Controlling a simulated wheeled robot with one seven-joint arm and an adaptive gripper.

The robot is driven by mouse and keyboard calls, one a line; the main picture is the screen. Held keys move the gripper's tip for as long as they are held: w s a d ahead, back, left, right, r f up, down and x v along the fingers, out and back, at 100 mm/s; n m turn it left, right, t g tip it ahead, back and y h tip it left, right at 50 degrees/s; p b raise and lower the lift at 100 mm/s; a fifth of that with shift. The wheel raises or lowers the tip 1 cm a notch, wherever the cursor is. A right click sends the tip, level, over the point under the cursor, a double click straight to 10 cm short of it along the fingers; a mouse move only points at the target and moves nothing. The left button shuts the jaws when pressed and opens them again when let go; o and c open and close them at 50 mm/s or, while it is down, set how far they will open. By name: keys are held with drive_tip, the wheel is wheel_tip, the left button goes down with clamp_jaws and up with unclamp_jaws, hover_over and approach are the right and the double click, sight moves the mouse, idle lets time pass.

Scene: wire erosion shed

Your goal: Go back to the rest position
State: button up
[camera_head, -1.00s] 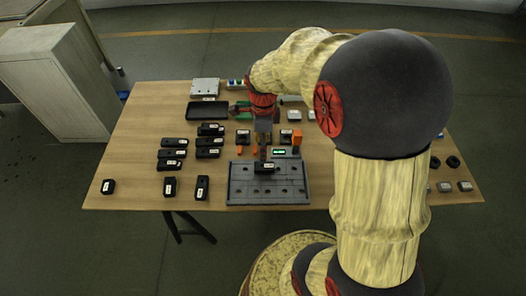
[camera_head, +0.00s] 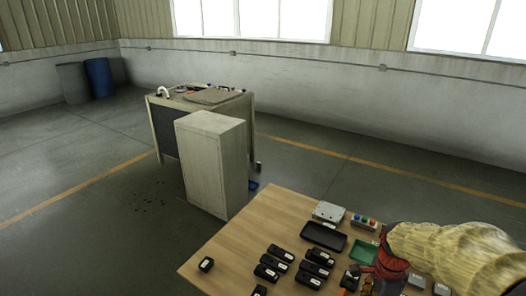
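My arm comes in from the right edge in the head view, over the wooden table (camera_head: 232,246). The top of my gripper (camera_head: 386,287) shows below a red wrist band at the bottom edge. Its fingers are cut off by the frame, so I cannot see whether they are open, shut or holding anything.
Several black devices (camera_head: 267,272) lie on the table's left part, near a black tray (camera_head: 323,236), a grey box (camera_head: 328,212), a button box (camera_head: 364,222) and a green tray (camera_head: 362,251). A pale cabinet (camera_head: 211,165) and a workbench (camera_head: 203,97) stand behind.

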drive_tip(key=s+a+r+n+t, duration=0.3)
drive_tip(key=s+a+r+n, duration=0.3)
drive_tip(key=r+n, duration=0.3)
drive_tip(key=s+a+r+n+t, duration=0.3)
drive_tip(key=s+a+r+n, duration=0.3)
drive_tip(key=r+n, duration=0.3)
drive_tip(key=shift+r+n, duration=0.15)
drive_tip(key=shift+n, duration=0.45)
